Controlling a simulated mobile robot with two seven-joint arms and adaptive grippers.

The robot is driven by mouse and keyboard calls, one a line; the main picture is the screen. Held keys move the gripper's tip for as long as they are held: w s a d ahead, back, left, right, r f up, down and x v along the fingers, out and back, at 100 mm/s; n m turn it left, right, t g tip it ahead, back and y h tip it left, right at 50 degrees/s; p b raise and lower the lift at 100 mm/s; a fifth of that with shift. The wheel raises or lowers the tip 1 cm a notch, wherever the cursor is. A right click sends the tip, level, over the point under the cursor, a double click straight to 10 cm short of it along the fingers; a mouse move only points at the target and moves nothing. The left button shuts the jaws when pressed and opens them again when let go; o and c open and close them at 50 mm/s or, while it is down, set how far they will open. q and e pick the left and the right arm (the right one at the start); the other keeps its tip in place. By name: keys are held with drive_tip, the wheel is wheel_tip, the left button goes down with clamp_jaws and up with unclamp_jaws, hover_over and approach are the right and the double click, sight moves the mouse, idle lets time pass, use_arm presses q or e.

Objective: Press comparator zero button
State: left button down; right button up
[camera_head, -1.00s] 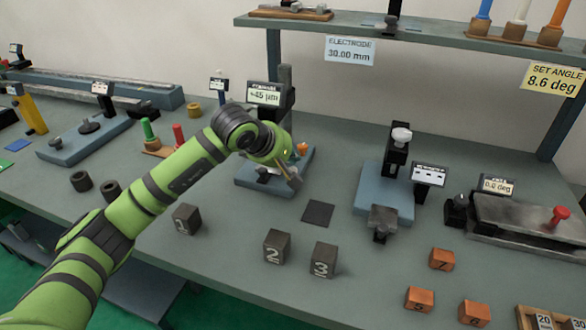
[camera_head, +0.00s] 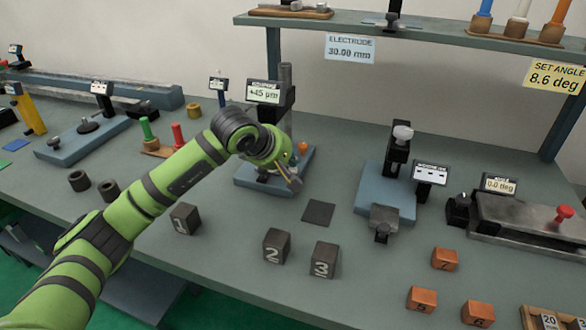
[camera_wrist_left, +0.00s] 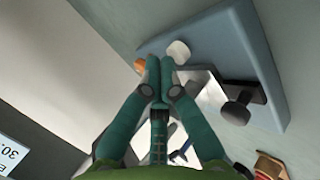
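The comparator (camera_head: 285,120) is a grey column on a blue base plate (camera_head: 250,183), with a display (camera_head: 264,92) that seems to read +45 µm. A small orange button-like knob (camera_head: 302,147) stands at the right of its base. My left gripper (camera_head: 294,182) points down over the base, just in front of the knob. In the left wrist view the teal fingertips (camera_wrist_left: 160,62) are together with nothing seen between them. The orange knob (camera_wrist_left: 139,65) shows just left of the tips; whether they touch it I cannot tell. My arm hides part of the comparator. My right gripper is not in view.
Dark numbered blocks (camera_head: 276,246) and a dark square pad (camera_head: 318,213) lie in front on the bench. A blue-based fixture (camera_head: 370,200) stands to the right. Red and green pegs (camera_head: 179,136) stand behind my arm. A shelf (camera_head: 350,24) runs above the back.

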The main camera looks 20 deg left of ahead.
sight(291, 170)
use_arm(q)
drive_tip(key=shift+f+b, duration=0.4)
drive_tip(key=shift+f, duration=0.05)
idle(0.5)
drive_tip(key=shift+r, duration=0.1)
drive_tip(key=shift+r+p, duration=0.45)
drive_tip(key=shift+r, duration=0.35)
drive_tip(key=shift+r+p, duration=1.4)
drive_tip(key=shift+r, duration=1.15)
drive_tip(key=shift+f, duration=0.1)
